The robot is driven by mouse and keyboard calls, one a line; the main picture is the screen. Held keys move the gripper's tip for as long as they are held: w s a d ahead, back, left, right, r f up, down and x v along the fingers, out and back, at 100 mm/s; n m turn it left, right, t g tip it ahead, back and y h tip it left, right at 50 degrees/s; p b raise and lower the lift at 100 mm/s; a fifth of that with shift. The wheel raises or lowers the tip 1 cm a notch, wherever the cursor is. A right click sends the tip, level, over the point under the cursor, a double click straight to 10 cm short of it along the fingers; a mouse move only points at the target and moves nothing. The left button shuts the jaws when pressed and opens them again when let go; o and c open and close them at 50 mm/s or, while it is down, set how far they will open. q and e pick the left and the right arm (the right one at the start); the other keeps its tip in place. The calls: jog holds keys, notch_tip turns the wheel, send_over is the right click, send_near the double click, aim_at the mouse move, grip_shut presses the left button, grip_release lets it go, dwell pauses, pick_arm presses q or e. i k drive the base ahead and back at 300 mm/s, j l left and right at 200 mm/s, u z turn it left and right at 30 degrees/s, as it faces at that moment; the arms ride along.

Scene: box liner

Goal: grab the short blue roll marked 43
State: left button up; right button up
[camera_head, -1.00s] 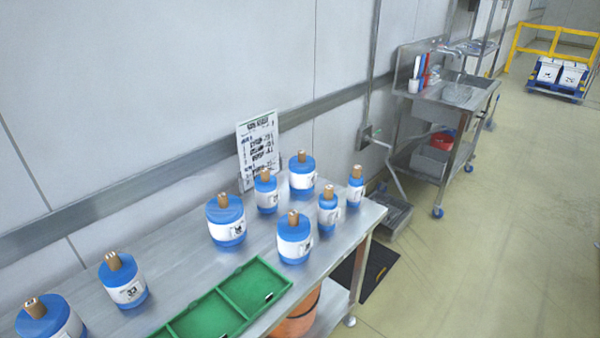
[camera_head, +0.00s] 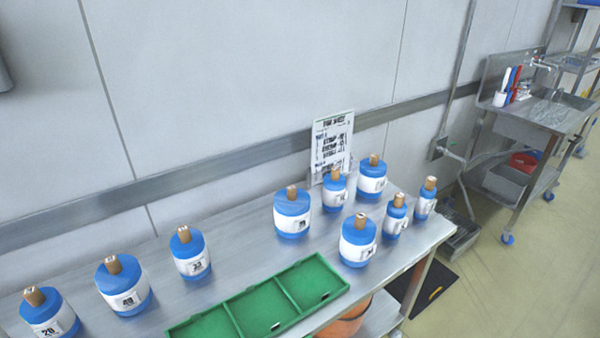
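Several blue rolls with white labels and brown cores stand upright on the steel table. The far left roll (camera_head: 49,312) seems marked 28. The roll beside it (camera_head: 124,285) has a two-digit label starting with 4; I cannot tell its second digit. The third roll (camera_head: 190,254) seems marked 33. Further right stand a wide roll (camera_head: 292,212), a small roll (camera_head: 334,189), another wide roll (camera_head: 371,178), a front roll (camera_head: 358,240) and two narrow rolls (camera_head: 395,216) (camera_head: 425,199). Their numbers are too small to read. Neither gripper shows.
A green tray (camera_head: 236,303) with compartments lies at the table's front edge. A printed sign (camera_head: 331,145) stands at the back against the wall. An orange container (camera_head: 345,318) sits below the table (camera_head: 235,250). A steel sink bench (camera_head: 535,115) stands at the right beyond a floor gap.

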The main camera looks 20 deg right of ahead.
aim_at(371, 181)
jog(key=i+l+u, duration=0.1)
jog(key=l+u, duration=0.7)
jog(key=l, duration=0.25)
jog(key=k+l+u, duration=0.1)
jog(key=l+u, duration=0.35)
jog(key=k+l+u, duration=0.15)
jog(key=l+u, duration=0.25)
jog(key=l, duration=0.15)
